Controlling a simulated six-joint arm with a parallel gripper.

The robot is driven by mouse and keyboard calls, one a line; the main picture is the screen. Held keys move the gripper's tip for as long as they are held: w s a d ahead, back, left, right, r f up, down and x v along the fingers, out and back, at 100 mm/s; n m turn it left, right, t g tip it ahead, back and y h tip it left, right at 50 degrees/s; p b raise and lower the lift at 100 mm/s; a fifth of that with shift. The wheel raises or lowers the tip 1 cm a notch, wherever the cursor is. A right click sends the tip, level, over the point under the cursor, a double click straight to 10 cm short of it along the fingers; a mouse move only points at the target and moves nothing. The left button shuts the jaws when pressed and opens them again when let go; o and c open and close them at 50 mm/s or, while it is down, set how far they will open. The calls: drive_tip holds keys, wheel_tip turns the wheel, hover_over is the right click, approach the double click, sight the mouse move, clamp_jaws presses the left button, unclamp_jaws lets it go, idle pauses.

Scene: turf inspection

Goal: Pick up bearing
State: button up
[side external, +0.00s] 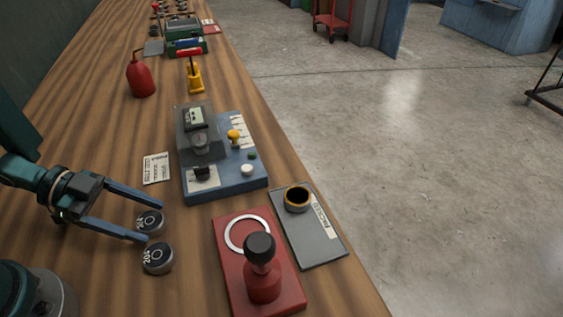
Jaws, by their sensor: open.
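Two dark round bearings with pale rims, each marked "204", sit on the wooden bench at the lower left. The upper bearing (149,222) shows between the fingertips of my open gripper (154,221). The lower bearing (158,259) is outside the fingers, just below the nearer fingertip. My gripper reaches in from the left with its two long blue fingers spread apart. I cannot tell whether the fingers touch the upper bearing or how high they are above the bench. The nearer finger hides a small part of the upper bearing's edge.
A blue gauge device (225,178) and a white card (156,168) lie beyond the fingers. A red plate (228,268) with a white ring and black-knobbed stamp stands to the right, beside a grey tray (316,245) holding a dark cup. A red oil can (141,78) stands further back.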

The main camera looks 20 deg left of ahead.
drive_tip(key=shift+w+d+f, duration=0.1)
drive_tip(key=shift+d+f, duration=0.05)
drive_tip(key=shift+d, duration=0.1)
clamp_jaws()
